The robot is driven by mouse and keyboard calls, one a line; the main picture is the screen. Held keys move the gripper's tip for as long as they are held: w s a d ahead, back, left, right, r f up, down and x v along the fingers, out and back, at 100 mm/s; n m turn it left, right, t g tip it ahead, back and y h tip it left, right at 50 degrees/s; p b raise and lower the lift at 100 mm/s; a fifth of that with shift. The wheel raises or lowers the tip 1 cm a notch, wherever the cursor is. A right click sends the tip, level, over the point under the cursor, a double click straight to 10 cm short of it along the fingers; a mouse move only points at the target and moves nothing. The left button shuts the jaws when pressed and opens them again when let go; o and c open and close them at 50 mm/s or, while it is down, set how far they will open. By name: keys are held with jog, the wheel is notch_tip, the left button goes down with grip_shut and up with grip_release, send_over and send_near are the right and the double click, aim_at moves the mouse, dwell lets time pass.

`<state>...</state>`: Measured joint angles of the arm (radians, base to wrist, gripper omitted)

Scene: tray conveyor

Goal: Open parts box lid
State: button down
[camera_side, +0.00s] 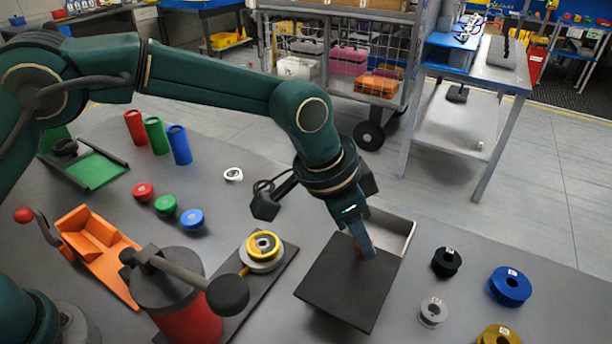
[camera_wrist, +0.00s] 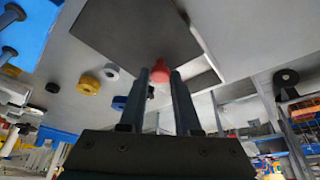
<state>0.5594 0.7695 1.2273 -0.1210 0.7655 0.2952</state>
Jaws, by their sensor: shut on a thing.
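The parts box (camera_side: 397,228) is a pale grey open-topped box on the table in the side view. Part of its inside shows at the back. Its flat dark lid (camera_side: 338,285) is offset toward the front left of the box and hides the rest of it. I cannot tell whether the lid touches the rim. My gripper (camera_side: 362,246) is shut on the lid's red knob, pointing down. In the wrist view, the red knob (camera_wrist: 160,68) sits between the fingers (camera_wrist: 159,76), with the dark lid (camera_wrist: 135,32) beyond and a pale box edge beside it.
A black spool (camera_side: 446,262), a grey spool (camera_side: 433,312), a blue spool (camera_side: 509,286) and a yellow spool (camera_side: 498,336) lie right of the box. A dark plate with a yellow-topped ring stack (camera_side: 263,250) and a red canister (camera_side: 190,322) stand left.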

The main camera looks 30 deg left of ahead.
aim_at(336, 270)
jog(key=shift+s, duration=1.2)
jog(key=c, duration=0.6)
grip_release()
jog(key=shift+v, duration=2.6)
jog(key=shift+a, duration=0.1)
